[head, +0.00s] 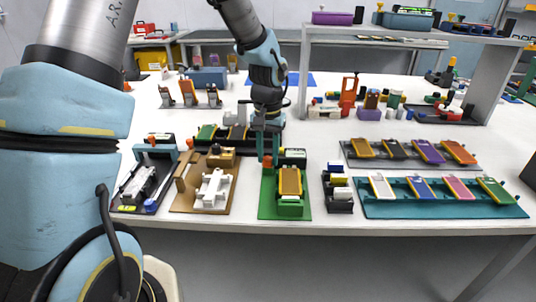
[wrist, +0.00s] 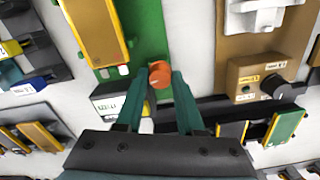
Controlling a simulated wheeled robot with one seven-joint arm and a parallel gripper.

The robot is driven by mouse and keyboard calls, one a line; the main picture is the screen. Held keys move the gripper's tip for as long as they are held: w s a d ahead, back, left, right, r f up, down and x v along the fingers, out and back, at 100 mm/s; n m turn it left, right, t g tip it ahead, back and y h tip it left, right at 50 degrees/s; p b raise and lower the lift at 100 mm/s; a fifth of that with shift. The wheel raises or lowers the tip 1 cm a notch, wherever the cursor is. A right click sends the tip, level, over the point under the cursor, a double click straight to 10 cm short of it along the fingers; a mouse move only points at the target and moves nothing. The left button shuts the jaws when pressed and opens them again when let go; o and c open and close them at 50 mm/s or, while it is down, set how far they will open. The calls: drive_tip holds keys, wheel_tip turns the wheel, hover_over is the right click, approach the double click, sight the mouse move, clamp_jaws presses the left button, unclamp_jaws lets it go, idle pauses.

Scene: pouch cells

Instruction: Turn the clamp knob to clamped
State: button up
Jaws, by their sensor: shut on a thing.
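An orange knob (head: 267,161) stands at the back left of a green fixture (head: 267,205) at the front of the table. It also shows in the wrist view (wrist: 160,74). My gripper (head: 268,158) points down over the back of this fixture. In the wrist view its two teal fingers (wrist: 160,82) stand on either side of the orange knob and are shut on it. A yellow-orange pouch cell (head: 290,181) lies on the green fixture. Any marking of the knob's position is hidden or too small to read.
A small display box (head: 293,156) stands just right of the knob. A tan fixture (head: 193,203) with a black-knobbed box (wrist: 258,80) is on the left. A dark rack of cells (head: 236,138) lies behind. A teal tray (head: 390,208) holds several cells on the right.

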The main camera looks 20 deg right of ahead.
sight(268, 158)
clamp_jaws()
drive_tip(key=shift+m+p, duration=0.35)
drive_tip(key=shift+m, duration=0.45)
drive_tip(key=o, duration=0.6)
unclamp_jaws()
drive_tip(key=shift+o, duration=0.2)
wheel_tip(268, 158, up, 11)
drive_tip(key=b, duration=0.1)
